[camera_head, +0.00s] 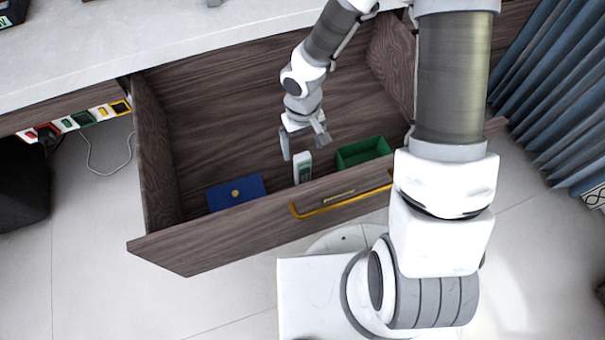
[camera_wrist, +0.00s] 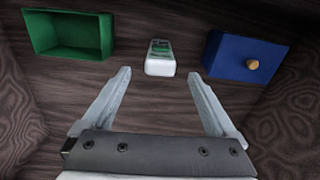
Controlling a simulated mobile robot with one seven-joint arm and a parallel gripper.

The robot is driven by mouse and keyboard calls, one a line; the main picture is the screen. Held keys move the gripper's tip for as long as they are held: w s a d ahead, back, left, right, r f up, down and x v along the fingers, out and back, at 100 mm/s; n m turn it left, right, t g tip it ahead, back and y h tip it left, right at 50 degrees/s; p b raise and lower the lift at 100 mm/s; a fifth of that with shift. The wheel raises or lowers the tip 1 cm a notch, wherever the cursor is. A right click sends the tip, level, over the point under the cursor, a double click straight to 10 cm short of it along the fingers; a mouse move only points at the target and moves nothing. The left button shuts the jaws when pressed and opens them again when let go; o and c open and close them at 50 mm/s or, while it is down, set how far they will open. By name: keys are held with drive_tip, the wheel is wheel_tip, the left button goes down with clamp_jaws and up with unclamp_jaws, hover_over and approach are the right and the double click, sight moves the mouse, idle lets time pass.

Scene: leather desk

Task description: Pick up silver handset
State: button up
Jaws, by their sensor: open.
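The silver handset (camera_head: 302,167) is a small whitish device with a green face. It lies in the open drawer, between a blue box and a green tray. In the wrist view the handset (camera_wrist: 160,58) is centred ahead of the fingertips, its pale end toward me. My gripper (camera_head: 304,148) is open and empty, inside the drawer just above and behind the handset. In the wrist view my gripper (camera_wrist: 160,75) has its two fingers spread wide on either side of the handset's line. The fingers appear apart from it.
The blue box (camera_head: 236,193) with a round knob lies left of the handset. The green open tray (camera_head: 363,152) lies to its right. The drawer (camera_head: 210,250) has high wooden walls and a yellow handle (camera_head: 340,203) on its front. Bare drawer floor lies behind these things.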

sight(302, 156)
wheel_tip(302, 156, down, 4)
drive_tip(key=shift+w+r+b, duration=0.1)
drive_tip(key=shift+r+b, duration=0.05)
drive_tip(key=shift+b, duration=0.55)
clamp_jaws()
